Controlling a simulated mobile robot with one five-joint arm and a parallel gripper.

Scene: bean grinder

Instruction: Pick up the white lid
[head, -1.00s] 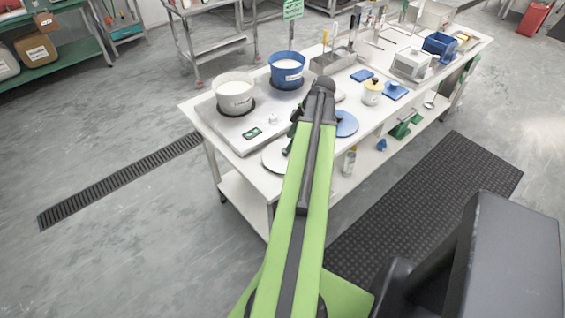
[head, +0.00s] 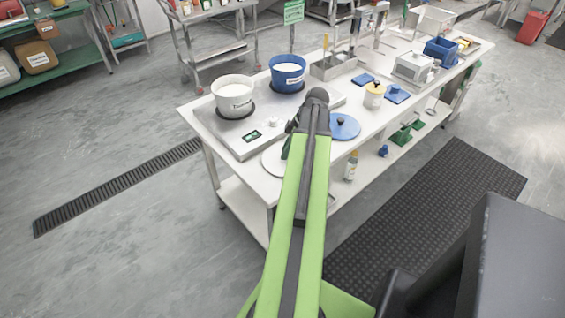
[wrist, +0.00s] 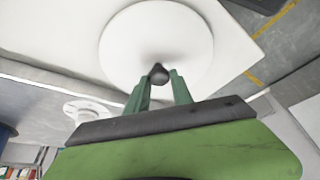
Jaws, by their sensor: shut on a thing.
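The white lid (wrist: 150,28) is a round disc with a dark knob (wrist: 158,73), seen at the top middle of the wrist view. In the head view the lid (head: 273,162) lies at the table's near edge, partly hidden behind my arm. My gripper (wrist: 160,80) has its green fingers on either side of the knob and is shut on it. In the head view my fingers are mostly hidden by my arm. The lid looks level; I cannot tell whether it touches the table.
A white pot (head: 234,100) and a blue pot (head: 287,75) stand on the steel plate behind. A blue lid (head: 345,128) lies just right of my arm. The table's front edge is close to the white lid.

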